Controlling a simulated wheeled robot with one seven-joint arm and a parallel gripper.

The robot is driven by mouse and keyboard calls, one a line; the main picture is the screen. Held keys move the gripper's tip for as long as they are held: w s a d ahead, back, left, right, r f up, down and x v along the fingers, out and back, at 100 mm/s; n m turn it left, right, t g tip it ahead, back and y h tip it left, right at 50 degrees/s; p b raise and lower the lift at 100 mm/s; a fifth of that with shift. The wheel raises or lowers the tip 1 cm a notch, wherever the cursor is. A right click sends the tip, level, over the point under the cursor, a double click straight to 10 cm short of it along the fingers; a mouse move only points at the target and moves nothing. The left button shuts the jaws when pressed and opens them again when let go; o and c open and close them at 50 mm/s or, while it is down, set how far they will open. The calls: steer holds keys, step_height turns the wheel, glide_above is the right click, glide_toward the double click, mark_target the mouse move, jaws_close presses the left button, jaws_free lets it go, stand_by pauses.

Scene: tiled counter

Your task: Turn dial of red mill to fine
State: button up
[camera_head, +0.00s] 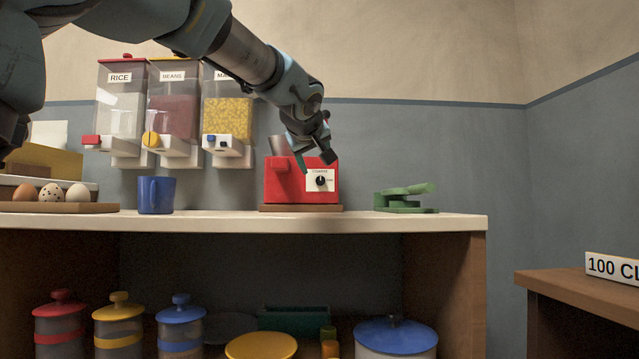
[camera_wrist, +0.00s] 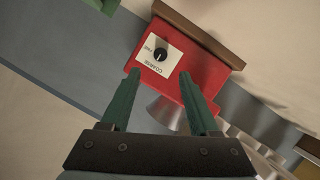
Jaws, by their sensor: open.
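The red mill (camera_head: 281,187) stands on a wooden base on the counter; in the wrist view (camera_wrist: 172,82) it appears tilted. A white plate on its front carries a black dial (camera_head: 320,181), with a "COARSE" label and smaller lettering beside it. The dial also shows in the wrist view (camera_wrist: 159,54); its pointer is too small to read surely. My gripper (camera_head: 316,160) is just above and in front of the mill. In the wrist view its green fingers (camera_wrist: 160,74) are open and empty, with the dial beyond and between the tips.
A green device (camera_head: 405,199) stands on the counter right of the mill, and a blue mug (camera_head: 156,195) to its left. Dispensers of rice, beans and yellow grain (camera_head: 227,105) hang on the wall behind. The counter's right edge is past the green device.

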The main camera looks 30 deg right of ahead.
mark_target(320, 180)
steer(key=p+x, duration=0.1)
steer(key=x, duration=0.7)
steer(key=shift+w+d+f, duration=0.1)
steer(key=shift+w+d, duration=0.05)
steer(key=shift+w, duration=0.05)
steer(key=shift+c, duration=0.3)
jaws_close()
